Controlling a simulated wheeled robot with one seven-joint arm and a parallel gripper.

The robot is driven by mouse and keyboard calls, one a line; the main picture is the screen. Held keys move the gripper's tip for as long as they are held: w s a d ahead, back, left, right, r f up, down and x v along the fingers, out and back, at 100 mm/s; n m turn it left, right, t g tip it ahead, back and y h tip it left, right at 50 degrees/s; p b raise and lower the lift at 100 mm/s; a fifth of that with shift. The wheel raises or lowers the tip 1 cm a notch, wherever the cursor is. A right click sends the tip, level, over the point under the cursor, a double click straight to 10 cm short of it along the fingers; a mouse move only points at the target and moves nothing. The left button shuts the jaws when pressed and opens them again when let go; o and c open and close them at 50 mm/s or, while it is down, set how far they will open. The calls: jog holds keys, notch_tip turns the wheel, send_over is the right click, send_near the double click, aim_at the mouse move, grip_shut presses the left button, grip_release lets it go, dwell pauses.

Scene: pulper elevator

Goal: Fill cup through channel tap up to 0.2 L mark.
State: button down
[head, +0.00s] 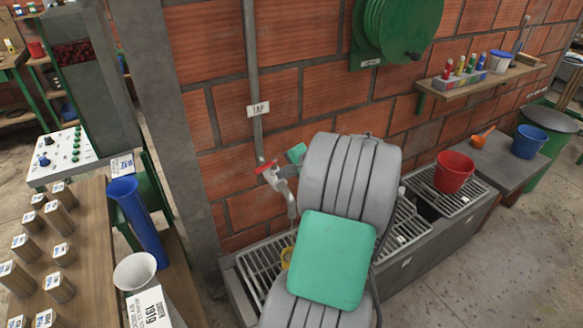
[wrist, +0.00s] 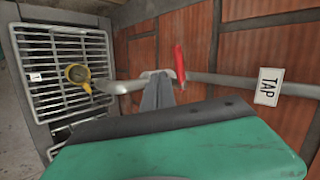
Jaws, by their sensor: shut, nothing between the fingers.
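The channel tap (head: 281,187) is a grey metal tap on a wall pipe, with a red lever (head: 266,166). In the wrist view the lever (wrist: 180,62) stands across the pipe, just beyond my fingertips. My gripper (wrist: 159,90) is shut and empty, its grey fingers close beside the tap body; I cannot tell whether they touch. A yellow cup (wrist: 78,73) stands on the channel grate under the spout's end. In the head view my arm hides most of the cup (head: 287,257). Its 0.2 L mark and water level cannot be made out.
A "TAP" sign (head: 258,110) hangs on the pipe. The metal grate (head: 252,272) covers the channel along the brick wall. A red bucket (head: 454,172) stands on the grate farther right, and a blue bucket (head: 529,141) beyond. A wooden table (head: 85,240) with several blocks is at left.

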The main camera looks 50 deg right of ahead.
aim_at(261, 169)
jog(key=w, duration=0.2)
jog(key=w+f+p, duration=0.1)
jog(key=w, duration=0.2)
jog(key=shift+w+a+f, duration=0.1)
jog(key=shift+w, duration=0.1)
jog(key=shift+w+a+m+h, duration=0.2)
jog(key=shift+w+m+h, duration=0.1)
jog(key=shift+m+h, duration=0.15)
jog(key=shift+w+a+m, duration=0.25)
jog(key=shift+w+a, duration=0.15)
jog(key=shift+w, duration=0.25)
